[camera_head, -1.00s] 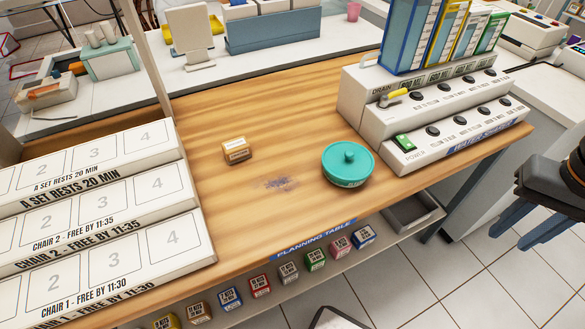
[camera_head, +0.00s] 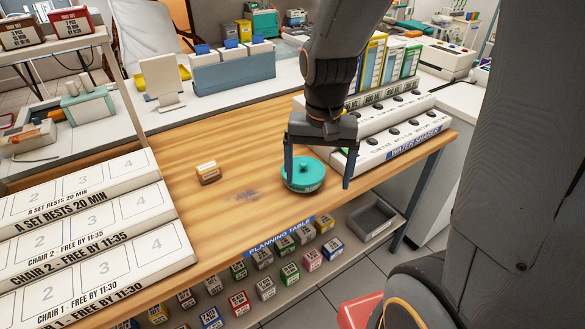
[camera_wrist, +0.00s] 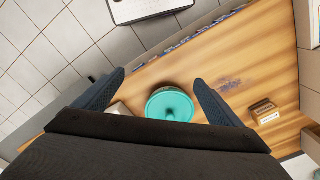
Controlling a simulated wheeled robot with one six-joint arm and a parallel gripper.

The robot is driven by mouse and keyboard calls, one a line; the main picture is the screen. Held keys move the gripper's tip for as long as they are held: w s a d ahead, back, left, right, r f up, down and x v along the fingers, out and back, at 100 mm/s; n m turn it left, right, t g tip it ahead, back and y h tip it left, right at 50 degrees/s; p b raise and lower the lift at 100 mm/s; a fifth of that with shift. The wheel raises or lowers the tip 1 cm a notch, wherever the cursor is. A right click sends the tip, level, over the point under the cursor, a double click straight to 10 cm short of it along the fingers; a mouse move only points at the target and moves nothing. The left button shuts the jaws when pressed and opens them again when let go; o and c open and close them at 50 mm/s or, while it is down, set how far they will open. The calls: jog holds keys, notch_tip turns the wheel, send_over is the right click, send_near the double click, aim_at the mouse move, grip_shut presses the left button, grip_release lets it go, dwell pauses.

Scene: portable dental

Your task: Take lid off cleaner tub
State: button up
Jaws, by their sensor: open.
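The cleaner tub (camera_head: 304,189) stands upright on the wooden table with its teal lid (camera_head: 304,173) on top. My gripper (camera_head: 317,173) is open and empty, with its fingers spread on either side of the tub in the head view. In the wrist view the round teal lid (camera_wrist: 169,106) with its central knob shows between the two finger tips (camera_wrist: 160,80). I cannot tell the exact height of the fingers above the lid; no contact is visible.
A small tan box (camera_head: 208,172) sits to the left on the wooden table (camera_head: 195,225). The white water shaker unit (camera_head: 410,139) is close behind and right of the tub. White numbered racks (camera_head: 85,232) stand at the left. Several coloured boxes lie on the shelf below.

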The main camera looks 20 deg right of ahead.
aim_at(303, 164)
jog(key=shift+o, duration=0.8)
jog(key=w+r+m+p, duration=0.1)
jog(key=w+m, duration=0.1)
jog(key=w, duration=0.1)
jog(key=w+m+p, duration=0.1)
jog(key=w+m, duration=0.2)
jog(key=w, duration=0.1)
jog(key=w+r+m+p, duration=0.1)
jog(key=w+m, duration=0.2)
jog(key=shift+w+d+r, duration=0.15)
jog(key=shift+w+r, duration=0.05)
jog(key=shift+r, duration=0.1)
jog(key=shift+w+f+m, duration=0.2)
jog(key=shift+m, duration=0.1)
jog(key=shift+w+f+p, duration=0.1)
jog(key=shift+f+p, duration=1.15)
jog(key=shift+f, duration=2.45)
jog(key=shift+c, duration=0.3)
jog(key=c, duration=0.7)
